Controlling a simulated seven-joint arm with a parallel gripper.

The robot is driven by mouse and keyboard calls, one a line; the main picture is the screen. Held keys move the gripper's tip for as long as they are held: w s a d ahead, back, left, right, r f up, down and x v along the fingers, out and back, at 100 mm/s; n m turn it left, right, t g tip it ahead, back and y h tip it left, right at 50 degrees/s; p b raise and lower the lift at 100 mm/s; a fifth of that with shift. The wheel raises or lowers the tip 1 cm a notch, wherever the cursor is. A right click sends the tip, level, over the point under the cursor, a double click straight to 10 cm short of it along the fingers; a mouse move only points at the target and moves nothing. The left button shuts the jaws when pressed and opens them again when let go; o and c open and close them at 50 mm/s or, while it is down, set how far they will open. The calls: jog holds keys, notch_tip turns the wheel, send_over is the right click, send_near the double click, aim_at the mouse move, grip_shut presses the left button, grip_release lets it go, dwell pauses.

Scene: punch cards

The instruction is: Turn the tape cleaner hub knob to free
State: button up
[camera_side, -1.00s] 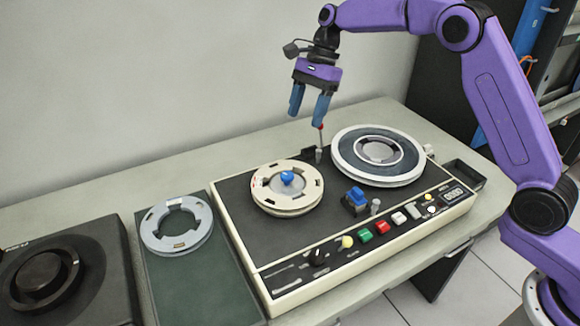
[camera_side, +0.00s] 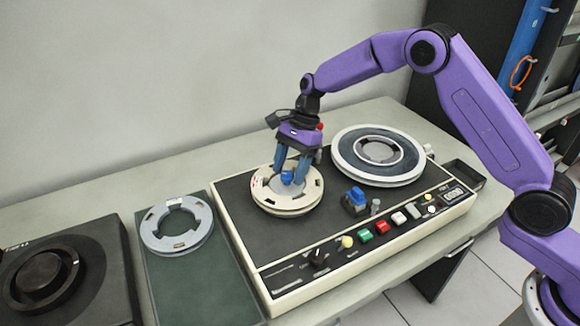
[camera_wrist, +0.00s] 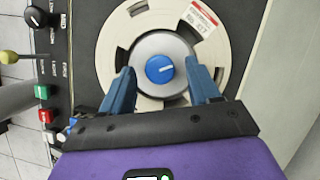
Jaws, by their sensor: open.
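The hub knob is blue with a white pointer line. It sits at the centre of a cream reel (camera_side: 290,207) on the left of the tape cleaner deck (camera_side: 240,225). In the wrist view the knob (camera_wrist: 160,69) sits on a silver hub (camera_wrist: 181,48) inside the reel (camera_wrist: 112,50), its line pointing right and slightly up. My gripper (camera_side: 290,180) is open over the hub. In the wrist view its two blue fingers (camera_wrist: 161,82) stand left and right of the knob, with a gap on each side. In the side view the fingers partly hide the knob.
A larger white-rimmed reel (camera_side: 345,162) sits on the deck's right. A blue-topped block (camera_side: 355,200) stands between the reels. Coloured buttons (camera_side: 382,227) and a black knob (camera_side: 318,258) line the front panel. A loose grey reel (camera_side: 152,240) lies on a green mat (camera_side: 200,285) at left.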

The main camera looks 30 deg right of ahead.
jog(key=c, duration=1)
jog(key=shift+c, duration=0.2)
jog(key=shift+n, duration=0.4)
jog(key=n, duration=0.2)
jog(key=n+g+h, duration=0.1)
jog(key=n+g, duration=0.1)
jog(key=n, duration=0.1)
jog(key=shift+w+a+n+h, duration=0.2)
jog(key=shift+w+n+h, duration=0.05)
jog(key=shift+n+h, duration=0.05)
jog(key=n+g+h, duration=0.1)
jog(key=n, duration=0.2)
jog(key=shift+w+a+n, duration=0.1)
jog(key=shift+a+n, duration=0.05)
jog(key=shift+n, duration=0.15)
jog(key=shift+a+n+h, duration=0.1)
jog(key=shift+n+h, duration=0.8)
jog(key=shift+n, duration=1)
